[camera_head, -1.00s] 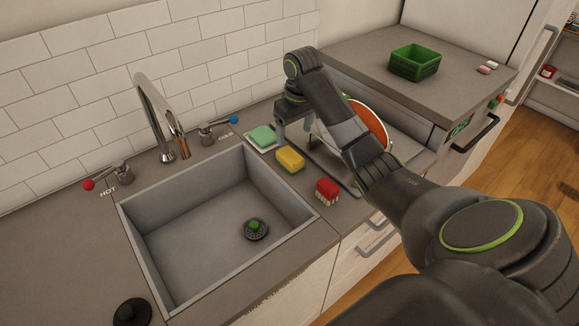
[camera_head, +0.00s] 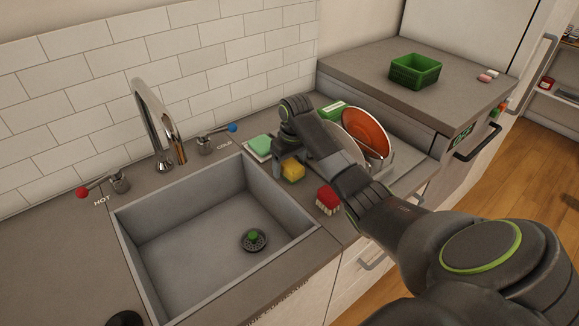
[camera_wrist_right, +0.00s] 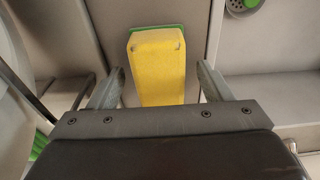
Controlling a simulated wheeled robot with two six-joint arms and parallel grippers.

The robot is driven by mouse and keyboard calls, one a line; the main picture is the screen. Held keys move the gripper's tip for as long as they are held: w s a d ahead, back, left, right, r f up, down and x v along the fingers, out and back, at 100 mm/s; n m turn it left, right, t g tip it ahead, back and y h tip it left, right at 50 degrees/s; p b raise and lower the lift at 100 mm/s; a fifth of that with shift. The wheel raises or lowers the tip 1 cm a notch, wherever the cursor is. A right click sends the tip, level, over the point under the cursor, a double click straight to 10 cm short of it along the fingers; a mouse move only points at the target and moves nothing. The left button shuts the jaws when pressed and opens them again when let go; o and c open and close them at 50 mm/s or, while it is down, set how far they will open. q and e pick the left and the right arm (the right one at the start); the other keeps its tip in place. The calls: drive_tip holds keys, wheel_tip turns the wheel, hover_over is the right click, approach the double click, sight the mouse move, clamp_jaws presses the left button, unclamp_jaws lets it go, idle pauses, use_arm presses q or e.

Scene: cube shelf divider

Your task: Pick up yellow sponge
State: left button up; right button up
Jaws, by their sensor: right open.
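The yellow sponge (camera_head: 293,172) lies on the counter to the right of the sink, partly hidden by my right gripper in the head view. My right gripper (camera_head: 283,160) is over it, pointing down. In the right wrist view the yellow sponge (camera_wrist_right: 157,75) is between the two open fingers (camera_wrist_right: 160,82), with a gap on each side. A green edge shows at the sponge's far end. My left gripper is not in view.
A green sponge (camera_head: 260,145) lies to the left of the yellow one. A red brush (camera_head: 328,201) with white bristles is near the counter's front. A dish rack area with an orange-red plate (camera_head: 366,133) is to the right. The sink (camera_head: 200,226) and faucet (camera_head: 158,125) are to the left.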

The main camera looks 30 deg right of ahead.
sight(290, 163)
drive_tip(key=shift+f, duration=0.25)
drive_tip(key=shift+f+p, duration=0.1)
drive_tip(key=shift+p, duration=0.25)
idle(0.3)
drive_tip(key=c, duration=1)
drive_tip(key=shift+b, duration=0.45)
drive_tip(key=shift+c, duration=0.2)
wheel_tip(290, 163, up, 10)
drive_tip(key=shift+r, duration=0.2)
